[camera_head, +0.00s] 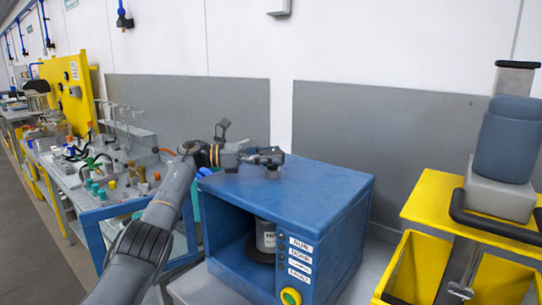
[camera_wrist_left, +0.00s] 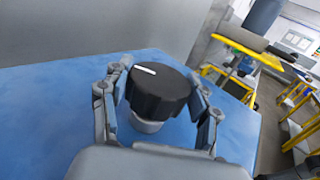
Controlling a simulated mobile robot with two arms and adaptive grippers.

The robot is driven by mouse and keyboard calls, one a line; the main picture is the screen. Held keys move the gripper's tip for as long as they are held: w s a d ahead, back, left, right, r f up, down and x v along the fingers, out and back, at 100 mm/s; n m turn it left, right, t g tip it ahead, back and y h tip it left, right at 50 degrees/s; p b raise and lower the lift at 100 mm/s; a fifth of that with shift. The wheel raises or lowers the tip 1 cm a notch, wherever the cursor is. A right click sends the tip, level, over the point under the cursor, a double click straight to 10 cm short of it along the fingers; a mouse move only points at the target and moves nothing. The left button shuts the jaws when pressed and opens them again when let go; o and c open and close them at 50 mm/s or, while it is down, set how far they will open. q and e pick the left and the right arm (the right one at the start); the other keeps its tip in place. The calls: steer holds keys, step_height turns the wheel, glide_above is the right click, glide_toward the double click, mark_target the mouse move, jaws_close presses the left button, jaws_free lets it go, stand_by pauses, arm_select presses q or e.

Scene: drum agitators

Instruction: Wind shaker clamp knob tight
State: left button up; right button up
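The clamp knob (camera_wrist_left: 160,92) is a black round knob with a white mark on its face, on a short grey stem above the blue shaker top in the left wrist view. The blue shaker box (camera_head: 320,190) stands on a bench in the head view, with a dark can with a pale label (camera_head: 265,238) inside its open front. My left gripper (camera_head: 272,160) is over the shaker top. In the left wrist view its two fingers (camera_wrist_left: 162,85) stand on either side of the knob, very close to it. Whether both press on it is unclear. My right gripper is out of view.
A yellow stand (camera_head: 428,197) with a grey-blue container (camera_head: 507,140) is to the right. A bench with bottles and glassware (camera_head: 100,165) is at left. A grey panel (camera_head: 390,130) is on the wall behind the shaker. Most of the shaker's top is clear.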

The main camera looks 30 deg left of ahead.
arm_select(q)
steer(key=o, duration=0.4)
steer(key=shift+o, duration=0.2)
steer(key=v, duration=1.2)
